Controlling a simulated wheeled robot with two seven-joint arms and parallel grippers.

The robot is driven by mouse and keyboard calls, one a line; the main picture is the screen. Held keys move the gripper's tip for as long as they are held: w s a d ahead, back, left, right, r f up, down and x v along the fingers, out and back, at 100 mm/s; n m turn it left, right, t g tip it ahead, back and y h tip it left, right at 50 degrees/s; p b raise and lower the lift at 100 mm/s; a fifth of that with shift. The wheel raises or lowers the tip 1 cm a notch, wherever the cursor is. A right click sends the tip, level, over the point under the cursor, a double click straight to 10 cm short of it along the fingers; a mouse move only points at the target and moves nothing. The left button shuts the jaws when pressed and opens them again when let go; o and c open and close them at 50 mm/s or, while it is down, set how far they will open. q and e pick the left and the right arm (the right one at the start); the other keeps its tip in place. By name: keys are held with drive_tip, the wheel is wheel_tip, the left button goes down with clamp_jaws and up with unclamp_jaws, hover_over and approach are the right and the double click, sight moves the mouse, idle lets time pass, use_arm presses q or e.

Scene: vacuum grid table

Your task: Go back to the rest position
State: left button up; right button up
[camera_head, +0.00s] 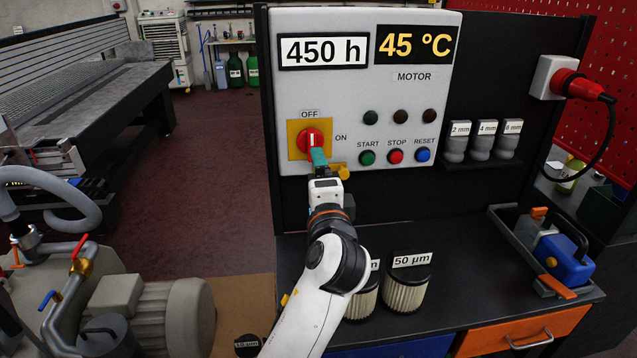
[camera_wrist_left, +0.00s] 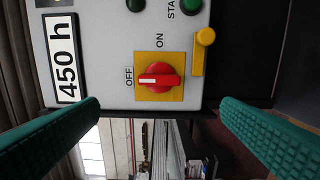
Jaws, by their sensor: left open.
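My left gripper (camera_head: 318,158) is in front of the control panel (camera_head: 440,100), just below the red rotary switch (camera_head: 311,137) on its yellow plate. Its teal fingers are open and wide apart in the left wrist view (camera_wrist_left: 160,103), with nothing between their tips. The red switch (camera_wrist_left: 158,81) shows there between and beyond the fingers, apart from them. Its white mark points to the OFF side. In the head view the fingertips overlap the lower part of the yellow plate. My right gripper is in neither view.
Filters (camera_head: 405,288) stand on the dark bench beside my left arm. A pump motor (camera_head: 150,310) is at lower left. Open floor (camera_head: 215,150) lies left.

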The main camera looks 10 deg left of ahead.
use_arm(q)
drive_tip(key=shift+f, duration=0.1)
drive_tip(key=s+a+f+n+g+h, duration=0.1)
drive_tip(key=s+a+f+n+g, duration=0.3)
drive_tip(key=f, duration=0.6)
drive_tip(key=s+a+f+n+g+h, duration=0.1)
drive_tip(key=s+a+f+g, duration=0.15)
drive_tip(key=s+f, duration=0.55)
drive_tip(key=s+a+f+n+g+h, duration=0.2)
drive_tip(key=s+f+n+g, duration=0.2)
drive_tip(key=s+f, duration=0.5)
drive_tip(key=s+a+f+n+g+h, duration=0.25)
drive_tip(key=s+f, duration=0.25)
drive_tip(key=s, duration=0.7)
wheel_tip(320, 180, down, 25)
drive_tip(key=s+g, duration=0.1)
drive_tip(key=g, duration=0.1)
drive_tip(key=s+a+f+g, duration=0.1)
drive_tip(key=s+a+f, duration=0.1)
drive_tip(key=s+f, duration=1.4)
drive_tip(key=shift+s+a+f+y, duration=0.3)
drive_tip(key=shift+s+f+y, duration=0.1)
drive_tip(key=shift+y, duration=0.05)
